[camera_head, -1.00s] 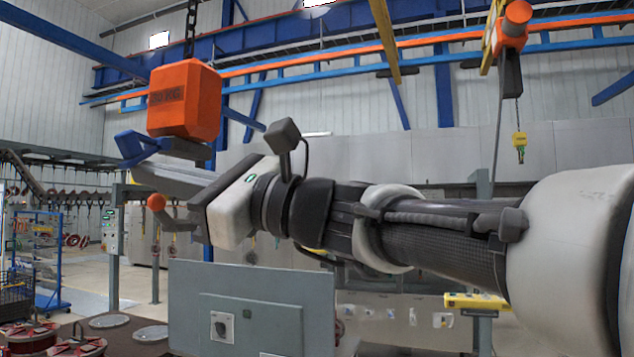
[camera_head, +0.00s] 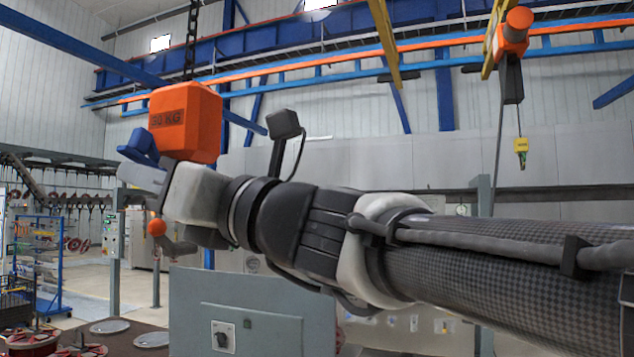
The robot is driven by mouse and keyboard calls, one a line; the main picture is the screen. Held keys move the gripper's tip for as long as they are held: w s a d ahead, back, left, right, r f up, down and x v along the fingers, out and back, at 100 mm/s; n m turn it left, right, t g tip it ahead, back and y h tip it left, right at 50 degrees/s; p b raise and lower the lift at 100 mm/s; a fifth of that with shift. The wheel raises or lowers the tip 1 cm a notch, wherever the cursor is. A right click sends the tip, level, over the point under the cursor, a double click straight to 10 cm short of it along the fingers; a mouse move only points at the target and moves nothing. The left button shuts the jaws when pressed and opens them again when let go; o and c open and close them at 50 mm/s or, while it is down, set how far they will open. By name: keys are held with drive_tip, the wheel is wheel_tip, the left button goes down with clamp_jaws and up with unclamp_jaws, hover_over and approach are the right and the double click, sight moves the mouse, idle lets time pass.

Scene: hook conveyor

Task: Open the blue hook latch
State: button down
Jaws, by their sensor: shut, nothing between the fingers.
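The blue latch (camera_head: 138,146) shows at the block's lower left side. A grey hook part with an orange ball (camera_head: 156,228) at its end shows below. My gripper (camera_head: 138,176) reaches in from the right, its grey fingers shut and pointing left just under the blue latch. They overlap the latch in the picture, and I cannot tell whether they touch it. My gripper's pale body hides the middle of the hook and the block's underside.
A chain (camera_head: 192,40) holds the block from above. A grey control cabinet (camera_head: 255,310) stands below my arm. Red reels (camera_head: 30,340) lie at lower left, near a blue rack (camera_head: 40,262). A yellow pendant (camera_head: 520,148) hangs at right.

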drive_tip(key=shift+r, duration=0.25)
idle(0.5)
